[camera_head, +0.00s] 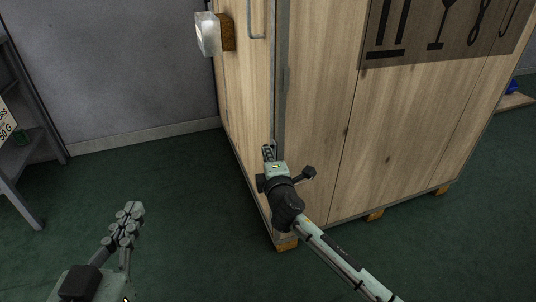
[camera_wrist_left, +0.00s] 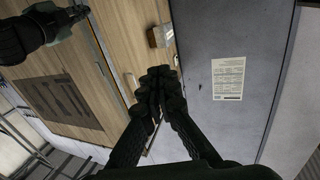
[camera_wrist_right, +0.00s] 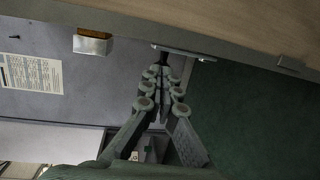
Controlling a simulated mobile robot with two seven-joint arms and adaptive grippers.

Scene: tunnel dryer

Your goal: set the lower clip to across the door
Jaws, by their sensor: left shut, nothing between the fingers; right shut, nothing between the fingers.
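The wooden cabinet (camera_head: 300,100) stands ahead, with a metal strip (camera_head: 279,80) down its near corner. My right gripper (camera_head: 268,152) is shut and empty, low at that corner. In the right wrist view a short metal bar (camera_wrist_right: 190,53), which looks like the lower clip, shows just beyond the shut fingertips (camera_wrist_right: 160,68). It runs roughly along the wooden edge there; I cannot tell whether the fingers touch it. In the head view the gripper hides it. My left gripper (camera_head: 130,215) is shut and empty, over the floor left of the cabinet.
A pale box on a brown block (camera_head: 208,34) juts from the cabinet's left face, with a metal handle (camera_head: 257,20) beside it. A shelf (camera_head: 20,145) stands at the far left by the grey wall. Green floor (camera_head: 150,170) left of the cabinet is clear.

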